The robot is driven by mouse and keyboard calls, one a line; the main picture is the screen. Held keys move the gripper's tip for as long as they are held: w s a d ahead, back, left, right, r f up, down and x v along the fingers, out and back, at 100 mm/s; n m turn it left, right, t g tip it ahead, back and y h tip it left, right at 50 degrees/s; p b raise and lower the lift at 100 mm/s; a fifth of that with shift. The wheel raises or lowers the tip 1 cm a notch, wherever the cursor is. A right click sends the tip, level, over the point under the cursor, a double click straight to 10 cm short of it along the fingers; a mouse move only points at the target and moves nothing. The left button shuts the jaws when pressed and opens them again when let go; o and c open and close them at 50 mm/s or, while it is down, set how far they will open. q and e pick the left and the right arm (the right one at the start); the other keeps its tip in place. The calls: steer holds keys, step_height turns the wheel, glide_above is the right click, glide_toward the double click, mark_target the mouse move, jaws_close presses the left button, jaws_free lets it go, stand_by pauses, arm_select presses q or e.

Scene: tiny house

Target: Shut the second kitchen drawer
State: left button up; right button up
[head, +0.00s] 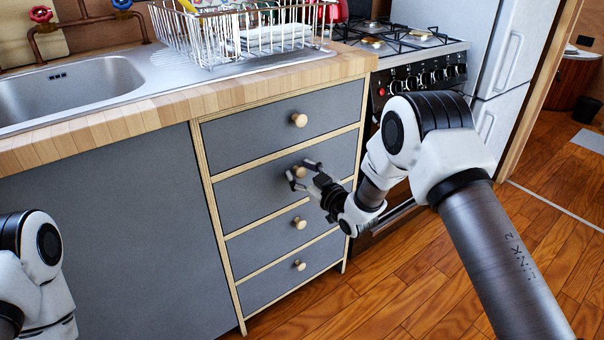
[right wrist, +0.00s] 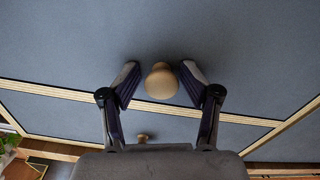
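The second kitchen drawer (head: 245,191) is a grey front in the wood-framed stack left of the stove. It looks flush or nearly flush with its neighbours; I cannot tell a small gap. Its round wooden knob (right wrist: 161,81) sits between the fingers of my right gripper (head: 302,174). In the right wrist view the gripper (right wrist: 159,75) is open, one finger on each side of the knob, with a visible gap at the left finger. Contact at the right finger is unclear. My left arm shows at the lower left of the head view; its gripper is out of view.
The top drawer (head: 270,128), third drawer (head: 265,243) and bottom drawer (head: 270,284) look closed. A wooden countertop (head: 130,114) with a sink (head: 70,88) and dish rack (head: 205,50) lies above. The stove (head: 418,75) stands right. The wooden floor (head: 420,295) is clear.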

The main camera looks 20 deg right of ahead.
steer(key=shift+s, duration=0.1)
stand_by(0.3)
steer(key=v, duration=1.1)
steer(key=shift+s, duration=0.4)
steer(key=shift+d, duration=0.1)
